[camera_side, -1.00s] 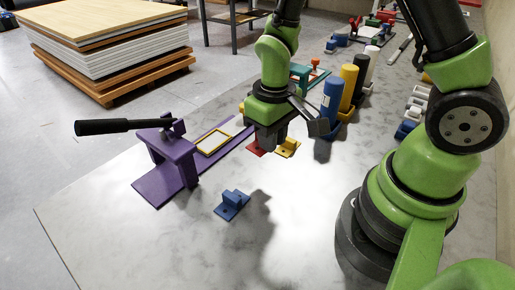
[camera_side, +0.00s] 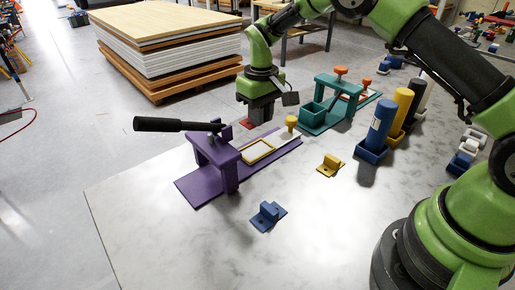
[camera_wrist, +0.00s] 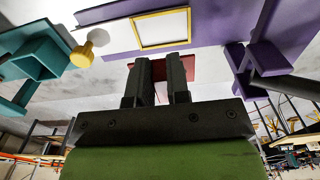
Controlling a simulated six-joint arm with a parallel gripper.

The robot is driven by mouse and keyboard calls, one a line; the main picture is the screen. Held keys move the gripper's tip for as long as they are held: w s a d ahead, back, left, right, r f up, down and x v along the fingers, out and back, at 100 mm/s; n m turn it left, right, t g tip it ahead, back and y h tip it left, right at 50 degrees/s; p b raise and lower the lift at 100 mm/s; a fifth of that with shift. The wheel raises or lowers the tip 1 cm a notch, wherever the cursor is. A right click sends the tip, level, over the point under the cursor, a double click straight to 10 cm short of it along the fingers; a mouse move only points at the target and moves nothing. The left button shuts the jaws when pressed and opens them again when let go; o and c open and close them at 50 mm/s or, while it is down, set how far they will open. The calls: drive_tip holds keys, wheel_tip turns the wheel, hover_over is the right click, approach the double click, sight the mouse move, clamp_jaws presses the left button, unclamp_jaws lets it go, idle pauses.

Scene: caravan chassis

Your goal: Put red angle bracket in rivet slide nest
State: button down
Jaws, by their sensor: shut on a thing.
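My gripper (camera_side: 259,114) is shut on the red angle bracket (camera_side: 246,124) and holds it beyond the far side of the purple rivet fixture (camera_side: 212,178). In the wrist view, red parts of the bracket (camera_wrist: 190,67) show between and beside the dark fingers (camera_wrist: 160,75); the fingers hide much of it. The slide nest, a yellow rectangular frame (camera_side: 259,151), lies on the purple rail. It also shows in the wrist view (camera_wrist: 160,12), ahead of the fingertips, with a pale inside and nothing in it. The bracket is apart from the nest.
A black lever (camera_side: 172,124) sticks out from the purple fixture. A yellow knob (camera_side: 291,121) stands at the rail's far end. A teal fixture (camera_side: 329,105) is to the right. Yellow (camera_side: 330,165) and blue (camera_side: 267,216) brackets lie on the table. Coloured cylinders (camera_side: 381,128) stand further right.

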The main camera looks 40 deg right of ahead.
sight(260, 154)
wheel_tip(260, 154, down, 9)
drive_tip(key=shift+r, duration=0.1)
idle(0.4)
drive_tip(key=c, duration=1.1)
unclamp_jaws()
